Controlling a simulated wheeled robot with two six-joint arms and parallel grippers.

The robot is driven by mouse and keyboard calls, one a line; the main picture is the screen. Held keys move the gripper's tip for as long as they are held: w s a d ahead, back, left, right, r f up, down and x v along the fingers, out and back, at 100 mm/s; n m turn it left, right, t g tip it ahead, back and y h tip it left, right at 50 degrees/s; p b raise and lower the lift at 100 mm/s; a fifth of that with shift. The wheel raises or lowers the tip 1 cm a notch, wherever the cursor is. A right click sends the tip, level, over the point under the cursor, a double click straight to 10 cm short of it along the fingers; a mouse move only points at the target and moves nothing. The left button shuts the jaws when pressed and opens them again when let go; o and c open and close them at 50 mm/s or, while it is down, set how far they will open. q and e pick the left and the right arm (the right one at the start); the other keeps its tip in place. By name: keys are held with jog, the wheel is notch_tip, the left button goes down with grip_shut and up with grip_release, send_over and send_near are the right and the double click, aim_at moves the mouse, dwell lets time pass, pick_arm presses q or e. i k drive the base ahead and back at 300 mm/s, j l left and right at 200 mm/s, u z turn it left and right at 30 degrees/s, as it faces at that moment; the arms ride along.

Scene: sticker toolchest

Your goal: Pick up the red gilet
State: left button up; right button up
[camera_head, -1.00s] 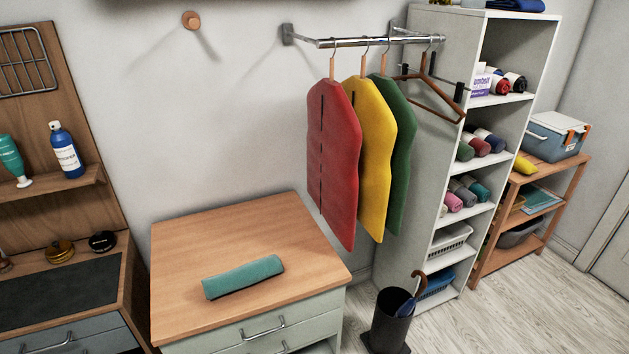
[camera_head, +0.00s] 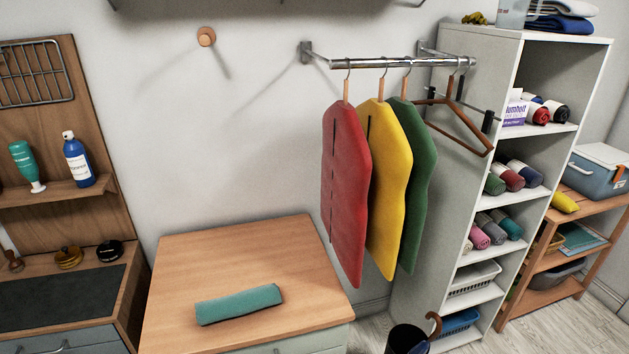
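The red gilet (camera_head: 344,195) hangs on a hanger from a chrome rail (camera_head: 400,63) fixed to the wall. It is the leftmost of the hanging gilets, with a dark line down its front. A yellow gilet (camera_head: 385,190) hangs right beside it and is partly covered by it. A green gilet (camera_head: 419,185) hangs behind the yellow one. An empty brown hanger (camera_head: 462,125) is at the right end of the rail. Neither of my grippers shows in the head view.
A wooden-topped cabinet (camera_head: 190,275) stands below and left of the gilets, with a rolled teal cloth (camera_head: 240,304) on it. A white shelf unit (camera_head: 424,235) with rolled cloths is to the right. A dark umbrella bin (camera_head: 405,341) stands on the floor. A wall peg (camera_head: 206,37) is upper left.

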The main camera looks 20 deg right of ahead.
aim_at(347, 165)
jog(key=l+u, duration=0.2)
jog(key=l, duration=0.7)
jog(key=l+u, duration=0.2)
jog(key=l, duration=0.75)
jog(key=l+u, duration=0.25)
jog(key=l, duration=0.7)
